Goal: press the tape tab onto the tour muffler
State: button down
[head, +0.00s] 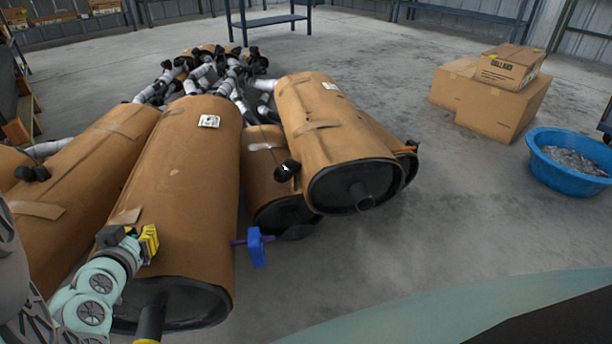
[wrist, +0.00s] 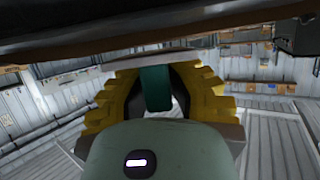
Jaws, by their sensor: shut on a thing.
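The large brown-wrapped muffler (head: 190,190) nearest my gripper lies with its dark end towards me and has a white label on top; I take it as the tour muffler. A pale tan tape tab (head: 124,217) shows at its left side, beside my gripper (head: 150,241). In the wrist view, the yellow fingers of my gripper (wrist: 165,85) meet a pale strip, apparently the tab (wrist: 110,66), below the dark brown muffler surface (wrist: 160,28). My gripper is shut on the tab. The exact contact between tab and wrapping is hidden.
Other wrapped mufflers (head: 325,130) lie to the right and left (head: 85,180). A blue block (head: 256,248) sticks out at the muffler's right side. Cardboard boxes (head: 490,100) and a blue tub (head: 565,175) stand right. The floor between is clear.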

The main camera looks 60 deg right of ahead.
jog(key=shift+w+f+b, duration=0.1)
jog(key=shift+f+b, duration=0.5)
jog(key=shift+f, duration=0.1)
jog(key=shift+f, duration=0.1)
dwell(0.5)
jog(key=shift+r, duration=0.55)
jog(key=shift+f+b, duration=0.4)
jog(key=shift+f, duration=0.15)
dwell(0.8)
jog(key=shift+r, duration=0.1)
jog(key=shift+r+p, duration=2.45)
jog(key=shift+r, duration=1.05)
